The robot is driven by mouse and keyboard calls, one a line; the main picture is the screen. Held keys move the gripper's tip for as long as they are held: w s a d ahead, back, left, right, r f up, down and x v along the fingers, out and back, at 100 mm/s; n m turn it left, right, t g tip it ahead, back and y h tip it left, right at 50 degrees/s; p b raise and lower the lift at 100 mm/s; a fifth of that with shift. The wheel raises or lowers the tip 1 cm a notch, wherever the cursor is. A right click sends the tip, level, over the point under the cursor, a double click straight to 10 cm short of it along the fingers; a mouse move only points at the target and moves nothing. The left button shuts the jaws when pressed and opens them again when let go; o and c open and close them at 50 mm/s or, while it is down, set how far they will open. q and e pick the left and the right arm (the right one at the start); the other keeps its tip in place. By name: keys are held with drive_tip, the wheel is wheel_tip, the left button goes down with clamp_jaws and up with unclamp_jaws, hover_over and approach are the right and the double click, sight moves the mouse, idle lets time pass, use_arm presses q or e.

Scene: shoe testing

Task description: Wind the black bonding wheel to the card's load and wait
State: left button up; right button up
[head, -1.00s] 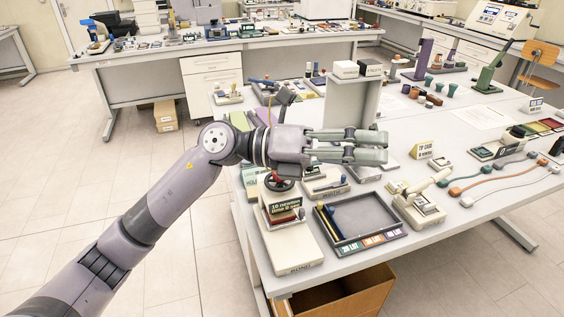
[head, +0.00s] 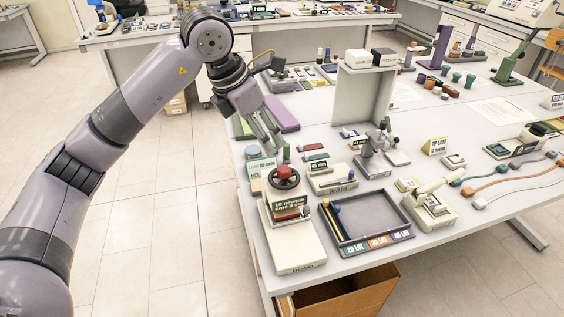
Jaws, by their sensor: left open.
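The black bonding wheel (head: 284,178) has a red knob on top and sits at the back of a cream press with a long base (head: 294,249) marked BOND. In front of the wheel stands a card (head: 290,207) that appears to read 10 newtons and a time in seconds; the small print is hard to read. A dark red block lies below the card. My left gripper (head: 267,146) is open and empty, its fingers pointing down, just behind and above the wheel and apart from it. My right gripper is not in view.
A dark tray (head: 343,244) with a blue and a yellow stick stands right of the press. A cream clamp device (head: 432,212) is farther right. A purple block (head: 281,114) and an upright grey stand (head: 362,97) are behind. An open cardboard box (head: 345,298) is under the table.

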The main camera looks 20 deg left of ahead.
sight(283, 169)
use_arm(q)
drive_tip(key=p+x, duration=0.3)
drive_tip(key=x, duration=0.8)
drive_tip(key=shift+d, duration=0.15)
drive_tip(key=shift+w+d+f, duration=0.1)
drive_tip(key=shift+w+f, duration=0.05)
drive_tip(key=shift+f, duration=0.35)
drive_tip(key=c, duration=1.2)
drive_tip(key=shift+o, duration=0.2)
